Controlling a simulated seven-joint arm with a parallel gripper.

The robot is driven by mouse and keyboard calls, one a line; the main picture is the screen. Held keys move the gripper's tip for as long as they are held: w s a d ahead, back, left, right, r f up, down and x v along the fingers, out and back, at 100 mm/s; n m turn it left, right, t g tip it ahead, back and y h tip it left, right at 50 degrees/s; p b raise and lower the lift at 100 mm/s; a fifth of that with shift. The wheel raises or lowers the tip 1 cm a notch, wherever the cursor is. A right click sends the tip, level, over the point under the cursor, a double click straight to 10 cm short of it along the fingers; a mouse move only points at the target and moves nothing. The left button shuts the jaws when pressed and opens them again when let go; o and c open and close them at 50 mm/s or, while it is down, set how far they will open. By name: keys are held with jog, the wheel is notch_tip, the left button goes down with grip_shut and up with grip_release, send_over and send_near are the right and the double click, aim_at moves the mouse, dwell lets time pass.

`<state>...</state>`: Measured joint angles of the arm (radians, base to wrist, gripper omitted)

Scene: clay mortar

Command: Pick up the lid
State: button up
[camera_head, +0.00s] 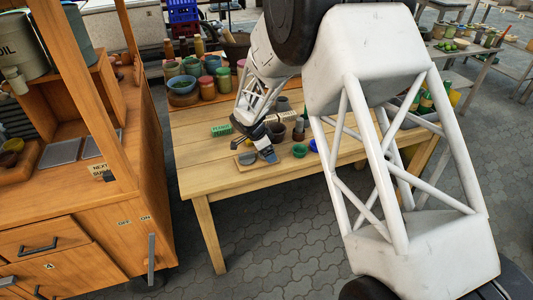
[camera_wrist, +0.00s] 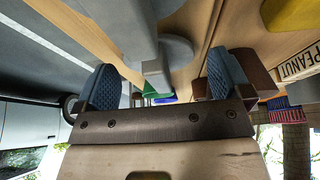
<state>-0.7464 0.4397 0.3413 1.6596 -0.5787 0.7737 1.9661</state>
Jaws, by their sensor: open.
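In the head view, a flat grey round piece that looks like the lid (camera_head: 247,158) lies on a small wooden board (camera_head: 244,166) on the table. My gripper (camera_head: 254,148) is just above it, tilted, with its fingers apart. In the wrist view, my gripper (camera_wrist: 164,82) is open, with a blue ribbed pad on each side. A grey piece with a block-like knob (camera_wrist: 156,72), seemingly the lid, shows between and beyond the fingers. I cannot tell whether the fingers touch it. A dark clay pot (camera_head: 277,131) stands behind the gripper, partly hidden.
Several jars (camera_head: 207,87) crowd the back left. The table's front left (camera_head: 215,180) is clear.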

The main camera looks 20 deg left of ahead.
dwell(0.4)
jog(key=c, duration=0.9)
jog(key=shift+c, duration=0.2)
jog(key=shift+r, duration=0.2)
jog(key=shift+r, duration=1.45)
jog(key=shift+s+d+r, duration=0.15)
jog(key=shift+s+r, duration=0.05)
jog(key=shift+r, duration=0.05)
jog(key=s+d+r, duration=0.1)
jog(key=s+d, duration=0.8)
jog(key=s, duration=0.3)
jog(key=shift+s+d+r, duration=0.15)
jog(key=shift+d, duration=0.05)
